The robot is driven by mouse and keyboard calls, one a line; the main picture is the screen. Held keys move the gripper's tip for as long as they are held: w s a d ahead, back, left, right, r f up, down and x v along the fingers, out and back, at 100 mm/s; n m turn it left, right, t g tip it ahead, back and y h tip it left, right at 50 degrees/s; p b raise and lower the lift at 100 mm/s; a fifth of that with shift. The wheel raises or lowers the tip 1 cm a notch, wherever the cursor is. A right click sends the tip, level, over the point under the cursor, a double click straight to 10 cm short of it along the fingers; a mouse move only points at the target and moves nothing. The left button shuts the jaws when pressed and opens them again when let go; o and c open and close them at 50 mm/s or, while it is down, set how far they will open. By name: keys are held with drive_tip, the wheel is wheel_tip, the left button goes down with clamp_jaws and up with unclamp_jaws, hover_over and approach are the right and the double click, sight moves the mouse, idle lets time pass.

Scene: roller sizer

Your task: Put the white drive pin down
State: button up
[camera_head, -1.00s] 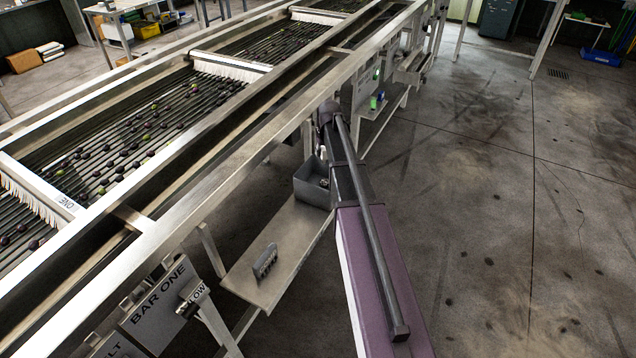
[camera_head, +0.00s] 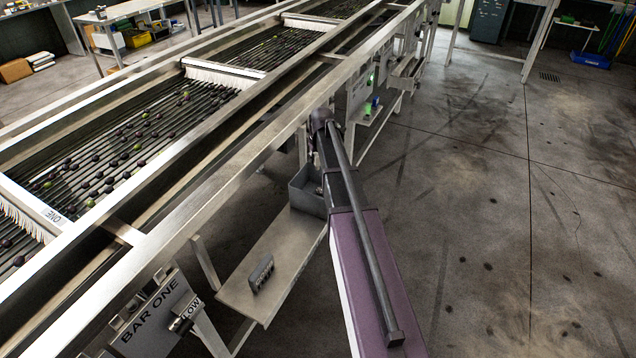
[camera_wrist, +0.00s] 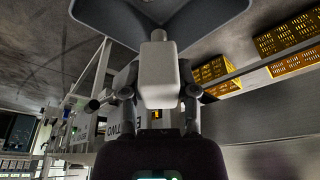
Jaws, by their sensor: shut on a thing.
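The white drive pin (camera_wrist: 157,78) is in the middle of the wrist view, a pale block with a narrower round end. My gripper (camera_wrist: 158,100) is shut on it, one finger on each side. The narrow end points toward a grey, wide-rimmed shape at the top of that view, which looks like the grey bin (camera_wrist: 205,30). I cannot tell whether they touch. In the head view, my arm hides the gripper and pin, and the grey bin (camera_head: 304,195) shows just left of the arm.
The bin stands at the far end of a narrow metal shelf (camera_head: 268,245). A small dark slotted block (camera_head: 261,273) stands on that shelf. The roller sizer frame (camera_head: 215,165) runs along the left. Yellow crates (camera_wrist: 288,35) show in the wrist view. The floor at right is open.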

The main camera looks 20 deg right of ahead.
drive_tip(key=shift+f+b, duration=2.05)
drive_tip(key=shift+f, duration=0.35)
drive_tip(key=shift+f+b, duration=1.85)
drive_tip(key=shift+f, duration=0.05)
drive_tip(key=shift+f+b, duration=0.6)
drive_tip(key=shift+b, duration=0.05)
drive_tip(key=o, duration=1)
drive_tip(key=shift+r, duration=0.15)
wheel_tip(320, 180, up, 12)
drive_tip(key=r+p, duration=0.1)
drive_tip(key=p, duration=1.2)
hover_over(317, 168)
drive_tip(key=s, duration=0.2)
drive_tip(key=shift+f, duration=0.25)
